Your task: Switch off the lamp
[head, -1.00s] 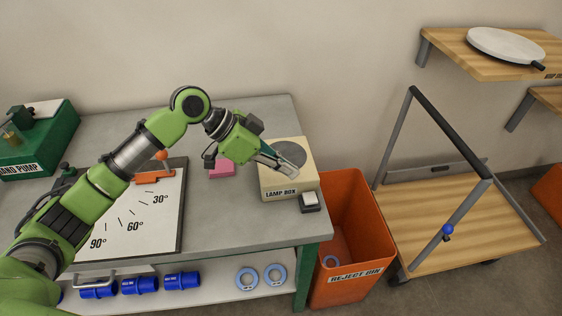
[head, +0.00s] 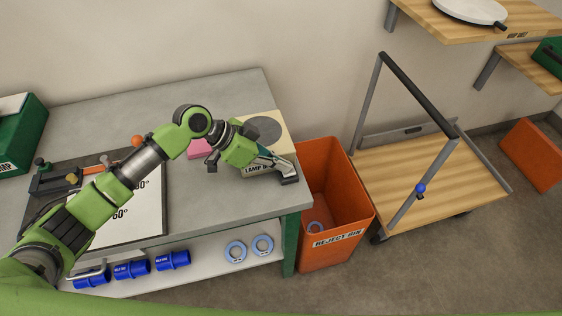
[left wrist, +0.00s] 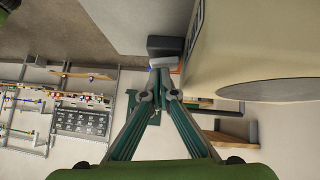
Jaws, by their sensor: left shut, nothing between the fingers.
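The cream lamp box (head: 282,147) stands at the right end of the grey workbench, with a grey disc on top. I cannot tell whether its lamp is lit. A small dark switch block (head: 291,181) sits at its front right corner, mostly covered by my left gripper (head: 290,168). In the left wrist view the switch block (left wrist: 165,46) shows just beyond the shut, empty fingertips (left wrist: 161,76), with a pale part by the tips. I cannot tell whether they touch. The lamp box (left wrist: 240,35) is at the right there. My right gripper is not in view.
A pink block (head: 199,149) lies left of the lamp box. An orange reject bin (head: 332,190) stands beside the bench's right end. A wooden cart (head: 430,185) with a grey frame is further right. Blue fittings and rings lie on the lower shelf.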

